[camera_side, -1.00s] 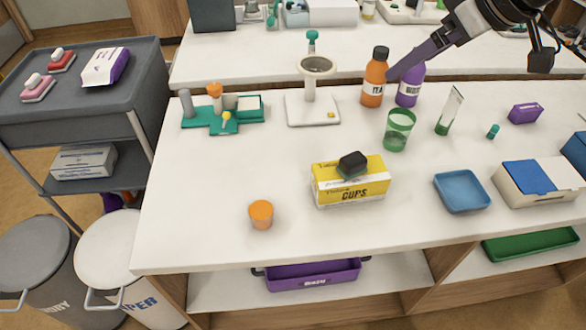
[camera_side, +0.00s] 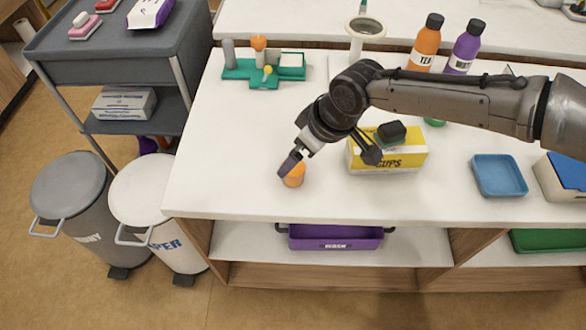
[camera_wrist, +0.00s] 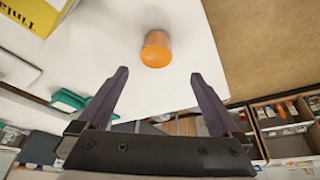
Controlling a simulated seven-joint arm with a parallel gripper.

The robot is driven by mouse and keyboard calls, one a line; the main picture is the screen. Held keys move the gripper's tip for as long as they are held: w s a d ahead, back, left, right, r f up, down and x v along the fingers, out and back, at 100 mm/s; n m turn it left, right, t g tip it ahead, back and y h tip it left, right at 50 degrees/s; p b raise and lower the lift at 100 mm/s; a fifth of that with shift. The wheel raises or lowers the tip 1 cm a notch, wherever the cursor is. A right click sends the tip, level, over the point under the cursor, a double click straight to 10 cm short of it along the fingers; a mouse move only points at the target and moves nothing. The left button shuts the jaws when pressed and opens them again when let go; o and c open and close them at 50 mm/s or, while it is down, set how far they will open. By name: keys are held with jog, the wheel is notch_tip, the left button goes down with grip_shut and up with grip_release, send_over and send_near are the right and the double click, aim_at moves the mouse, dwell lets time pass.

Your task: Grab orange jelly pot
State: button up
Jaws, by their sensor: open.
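The orange jelly pot (camera_side: 294,176) stands on the white counter near its front edge. In the side view my gripper (camera_side: 287,166) is right at the pot, its finger covering part of the pot's upper left. In the wrist view the orange pot (camera_wrist: 156,49) lies beyond the fingertips, roughly centred between them but apart from them. My gripper (camera_wrist: 164,75) is open there, with nothing between its two dark purple fingers.
A yellow cups box (camera_side: 400,158) with a dark block (camera_side: 391,132) on top stands right of the pot, under my arm. A blue tray (camera_side: 499,176) lies further right. A green holder (camera_side: 262,73) is at the back left. Counter left of the pot is clear.

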aim_at(293, 172)
jog(key=shift+d+x, duration=0.15)
jog(key=shift+x, duration=1.65)
jog(key=shift+d+x, duration=0.15)
jog(key=shift+x, duration=1.6)
jog(key=shift+w+f, duration=0.1)
jog(key=shift+w, duration=0.05)
jog(key=c, duration=1.4)
